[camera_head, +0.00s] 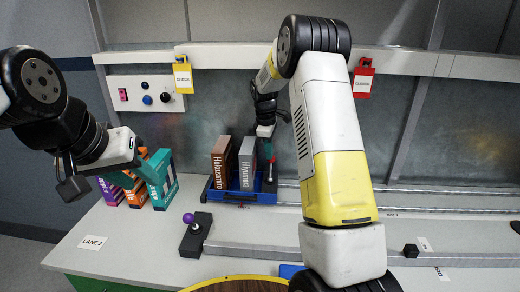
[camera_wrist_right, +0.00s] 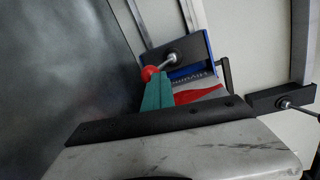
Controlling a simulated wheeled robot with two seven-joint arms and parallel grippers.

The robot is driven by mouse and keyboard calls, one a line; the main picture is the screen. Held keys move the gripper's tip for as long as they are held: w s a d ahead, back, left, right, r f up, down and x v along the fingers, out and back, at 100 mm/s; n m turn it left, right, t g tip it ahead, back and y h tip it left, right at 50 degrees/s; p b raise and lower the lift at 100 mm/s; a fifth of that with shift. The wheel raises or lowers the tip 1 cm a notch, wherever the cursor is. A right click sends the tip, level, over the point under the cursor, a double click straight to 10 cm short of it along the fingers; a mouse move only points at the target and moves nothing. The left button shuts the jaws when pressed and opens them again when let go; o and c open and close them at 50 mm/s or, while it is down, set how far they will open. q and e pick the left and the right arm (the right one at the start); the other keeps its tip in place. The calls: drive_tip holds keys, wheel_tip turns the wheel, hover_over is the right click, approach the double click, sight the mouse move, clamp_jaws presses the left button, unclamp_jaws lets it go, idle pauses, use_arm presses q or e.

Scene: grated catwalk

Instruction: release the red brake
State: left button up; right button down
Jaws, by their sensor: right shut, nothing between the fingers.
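The red brake is a lever with a red ball knob on a metal rod rising from a black base (camera_head: 270,185), at the right end of the blue tray. In the right wrist view its red knob (camera_wrist_right: 150,72) is at the teal fingertips. My right gripper (camera_head: 267,156) is shut and empty, with its fingers pointing down at the knob; I cannot tell whether they touch it. The fingers also show in the right wrist view (camera_wrist_right: 155,84). My left gripper (camera_head: 140,177) appears open, its teal fingers spread in front of the boxes at the left.
The blue tray (camera_head: 240,199) holds a brown book (camera_head: 220,162) and a grey book (camera_head: 247,163). Purple, orange and teal boxes (camera_head: 166,182) stand left. A purple-knobbed lever (camera_head: 189,219) stands in front. A yellow CHECK tag (camera_head: 183,78) and red tag (camera_head: 363,80) hang behind. Rails cross right.

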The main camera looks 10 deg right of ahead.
drive_tip(key=shift+s, duration=0.15)
wheel_tip(320, 180, up, 8)
drive_tip(key=s+a, duration=0.1)
drive_tip(key=s, duration=0.1)
drive_tip(key=s+a+r+m+t+y, duration=0.1)
drive_tip(key=s+r+m+t+y, duration=0.15)
drive_tip(key=s+r+m, duration=0.7)
drive_tip(key=s+a+m+t, duration=0.2)
drive_tip(key=s, duration=2.2)
drive_tip(key=shift+a+r+m+t+y, duration=0.35)
drive_tip(key=shift+a+y, duration=0.05)
drive_tip(key=shift+y, duration=0.05)
